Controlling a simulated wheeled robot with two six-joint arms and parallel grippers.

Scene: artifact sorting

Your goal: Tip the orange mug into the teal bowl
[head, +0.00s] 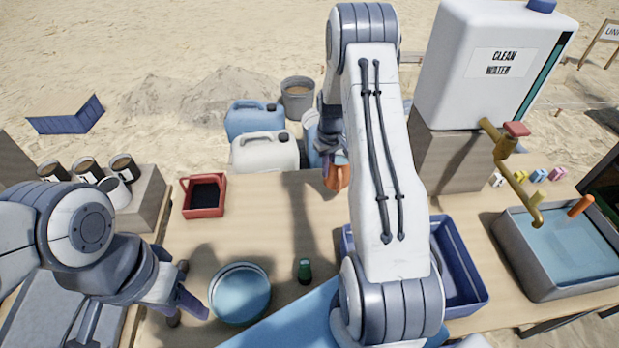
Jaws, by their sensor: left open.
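The teal bowl (240,292) stands upright on the table at front left of centre. An orange object that looks like the orange mug (342,178) shows near the table's back edge, partly hidden by my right arm. My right gripper (331,167) is at this mug, with a purple-grey finger against or in front of it; the arm hides the rest, so its grip is unclear. I cannot tell whether the mug touches the table. My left gripper (186,300) is open and low over the table, just left of the bowl.
A small green object (304,270) stands right of the bowl. A red square container (204,196) is behind it at left. A blue bin (462,270) is partly behind my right arm. A grey water basin (562,285) and tap (508,155) are at right. Jugs (264,151) stand beyond the table.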

